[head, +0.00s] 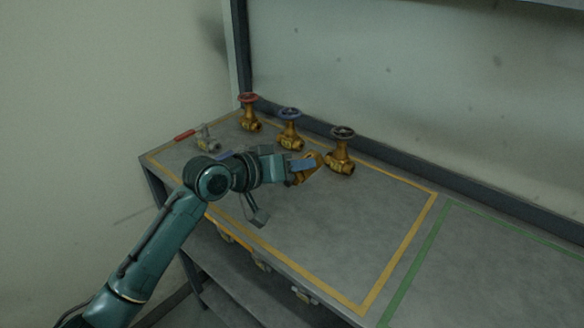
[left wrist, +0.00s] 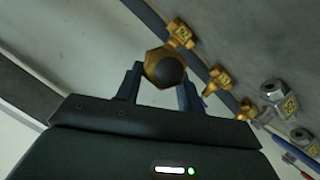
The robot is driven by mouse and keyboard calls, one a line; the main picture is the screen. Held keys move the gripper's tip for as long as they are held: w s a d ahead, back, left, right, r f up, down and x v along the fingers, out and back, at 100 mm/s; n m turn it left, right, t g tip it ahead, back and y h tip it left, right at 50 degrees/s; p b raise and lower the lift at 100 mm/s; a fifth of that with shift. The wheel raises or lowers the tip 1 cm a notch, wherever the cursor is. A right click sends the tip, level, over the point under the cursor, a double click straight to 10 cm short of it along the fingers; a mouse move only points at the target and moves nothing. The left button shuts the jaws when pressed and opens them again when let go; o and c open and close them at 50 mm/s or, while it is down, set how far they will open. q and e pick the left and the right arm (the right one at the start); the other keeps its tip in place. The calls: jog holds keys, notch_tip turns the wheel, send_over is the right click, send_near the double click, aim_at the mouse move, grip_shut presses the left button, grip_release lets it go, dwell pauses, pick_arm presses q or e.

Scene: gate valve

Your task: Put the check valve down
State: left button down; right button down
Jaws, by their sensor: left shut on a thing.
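The brass check valve (head: 310,164) is held at the end of my left gripper (head: 302,168) in the head view. In the left wrist view it shows as a brass hex end with a dark round opening (left wrist: 165,68), between the two fingers of my left gripper (left wrist: 160,88). The gripper is shut on it. In the head view the valve is over the yellow-outlined part of the grey bench (head: 330,235), just left of the black-wheeled valve. I cannot tell whether it touches the bench. My right gripper is not in view.
Brass gate valves with red (head: 249,112), blue (head: 290,130) and black (head: 341,150) handwheels stand along the back. A grey red-levered valve (head: 206,141) stands at the left. A green outline (head: 415,262) lies right. The yellow area's front right is clear.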

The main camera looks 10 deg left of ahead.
aim_at(305, 212)
pick_arm(q)
jog(key=shift+w+d+r, duration=0.1)
jog(key=shift+d+r, duration=0.15)
jog(key=shift+d, duration=0.25)
jog(key=shift+d+r, duration=0.2)
jog(key=shift+d, duration=0.3)
jog(key=shift+d+f, duration=0.2)
jog(key=shift+d, duration=0.15)
notch_tip(305, 212, down, 9)
jog(key=shift+f, duration=0.15)
jog(key=shift+f, duration=0.2)
jog(key=c, duration=1.2)
grip_release()
jog(key=shift+f, duration=0.1)
jog(key=shift+o, duration=0.2)
jog(key=v, duration=1.2)
jog(key=shift+a+r+b, duration=0.2)
jog(key=shift+b, duration=0.15)
